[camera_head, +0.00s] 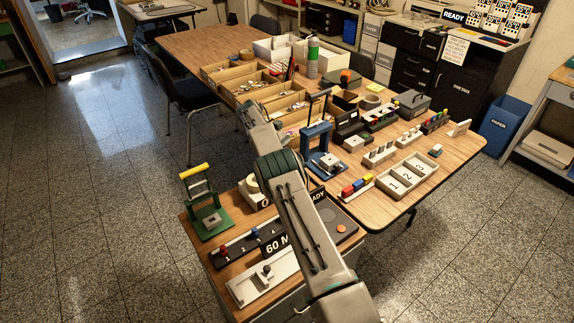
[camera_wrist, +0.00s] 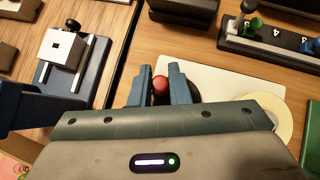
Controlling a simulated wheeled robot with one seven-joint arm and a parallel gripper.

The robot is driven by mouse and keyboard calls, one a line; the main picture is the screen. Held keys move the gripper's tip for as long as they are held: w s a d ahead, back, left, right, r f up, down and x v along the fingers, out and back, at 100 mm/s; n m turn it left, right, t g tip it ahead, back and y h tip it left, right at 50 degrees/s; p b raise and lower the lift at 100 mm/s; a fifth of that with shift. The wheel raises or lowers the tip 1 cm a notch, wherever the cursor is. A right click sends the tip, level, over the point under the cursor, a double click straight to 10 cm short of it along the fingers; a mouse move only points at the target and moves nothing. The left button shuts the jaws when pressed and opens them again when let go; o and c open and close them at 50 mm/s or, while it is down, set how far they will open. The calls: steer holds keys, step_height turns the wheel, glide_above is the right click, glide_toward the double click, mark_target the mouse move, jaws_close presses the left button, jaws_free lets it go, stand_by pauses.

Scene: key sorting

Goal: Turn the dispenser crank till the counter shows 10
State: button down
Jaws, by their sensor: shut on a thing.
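The dispenser (camera_head: 247,199) is a pale unit with a cream tape roll (camera_head: 251,185) on the small front table, partly hidden behind my arm. A dark "0" shows on its front, perhaps the counter (camera_head: 264,202); any further digit is hidden. In the wrist view the pale base (camera_wrist: 213,84) and roll (camera_wrist: 286,122) show beside my gripper. The crank's red knob (camera_wrist: 160,85) sits between the two blue fingers of my gripper (camera_wrist: 160,82), which is shut on it. The rest of the crank is hidden under the fingers. My gripper is not clearly visible in the head view.
A green press with a yellow handle (camera_head: 195,172) stands left of the dispenser. A numbered lever board (camera_head: 236,248) lies in front. A blue press (camera_head: 317,136) stands behind on the big table (camera_head: 425,190), close to my arm. The floor at left is clear.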

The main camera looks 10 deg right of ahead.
steer(key=c, duration=1.4)
jaws_free()
steer(key=shift+o, duration=0.2)
step_height(320, 180, up, 4)
steer(key=shift+d+r, duration=0.1)
steer(key=s+d+r+b, duration=0.2)
steer(key=s+d+r, duration=0.4)
steer(key=d, duration=0.3)
steer(key=shift+s+d+r, duration=0.25)
steer(key=shift+d+r, duration=0.05)
steer(key=shift+r, duration=0.05)
